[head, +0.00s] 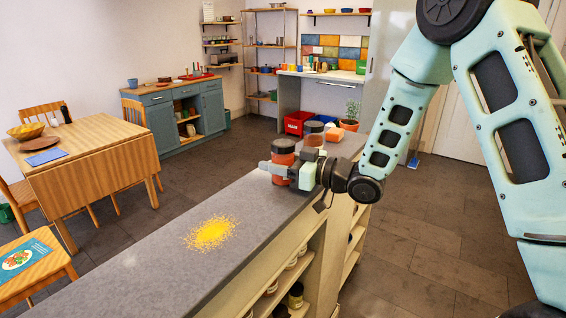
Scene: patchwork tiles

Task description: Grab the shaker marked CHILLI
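Two shakers stand close together on the grey counter (165,262). The nearer shaker (283,147) has a dark lid and red-orange contents. The farther shaker (314,139) has a paler, bluish lid and reddish contents, and my gripper partly hides its lower part. I cannot read a label on either one, so I cannot tell which is marked CHILLI. My gripper (273,171) reaches in from the right at the nearer shaker, with a grey finger across its front. The far finger is hidden, so I cannot tell whether the fingers grip it.
Yellow powder (211,233) is spilled on the counter's near half; the surface around it is clear. Open shelves under the counter hold jars (296,295). A wooden table (85,162) stands to the left.

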